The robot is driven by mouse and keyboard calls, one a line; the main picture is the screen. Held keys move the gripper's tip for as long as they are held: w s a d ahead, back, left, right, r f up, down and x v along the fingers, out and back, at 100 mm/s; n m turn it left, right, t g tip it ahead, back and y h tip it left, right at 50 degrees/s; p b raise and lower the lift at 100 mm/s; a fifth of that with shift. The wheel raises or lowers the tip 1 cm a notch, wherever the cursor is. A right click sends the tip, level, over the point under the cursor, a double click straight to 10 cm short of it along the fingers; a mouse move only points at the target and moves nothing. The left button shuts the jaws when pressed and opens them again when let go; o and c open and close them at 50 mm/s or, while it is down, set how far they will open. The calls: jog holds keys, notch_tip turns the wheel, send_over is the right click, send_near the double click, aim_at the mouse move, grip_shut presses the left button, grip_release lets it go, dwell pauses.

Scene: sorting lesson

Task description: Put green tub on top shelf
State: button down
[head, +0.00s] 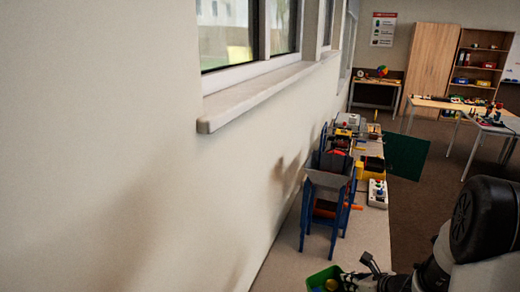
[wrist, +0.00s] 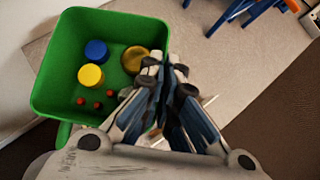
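The green tub (wrist: 50,75) is an open box at the upper left of the wrist view, resting on or just above the pale counter. Inside lie a blue cylinder (wrist: 97,51), a yellow cylinder (wrist: 91,76), a gold round piece (wrist: 134,60) and several small red pieces. The tub also shows at the bottom of the head view (head: 318,279), partly cut off. My gripper (wrist: 166,72) is at the tub's right wall. Its fingers are close together, with the rim running in between them, and they look shut on it. They hide the lower right wall.
A blue-legged grey hopper stand (head: 328,185) is beyond the tub on the long counter (head: 285,262). A white box with knobs (head: 377,193) and other toys stand farther along. The wall and window sill (head: 260,95) border the left. An open shelf unit (head: 480,60) stands far right.

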jog(key=s+a+r, duration=0.1)
jog(key=a+r, duration=0.5)
jog(key=r, duration=0.2)
jog(key=s+a+r+m, duration=0.1)
jog(key=a+r, duration=0.5)
jog(key=r, duration=0.2)
jog(key=shift+s+a+r+h, duration=0.2)
jog(key=shift+s+r+h, duration=0.15)
jog(key=shift+h, duration=0.05)
jog(key=w+d+f+n, duration=0.1)
jog(key=d+f, duration=0.6)
jog(key=f, duration=0.2)
jog(key=w+d+f, duration=0.2)
jog(key=d+f, duration=0.5)
jog(key=f, duration=0.3)
jog(key=s+a+r, duration=0.1)
jog(key=a+r, duration=0.6)
jog(key=r, duration=0.2)
jog(key=s+a+r+m, duration=0.1)
jog(key=s+a+r, duration=0.1)
jog(key=a+r, duration=0.5)
notch_tip(320, 180, up, 3)
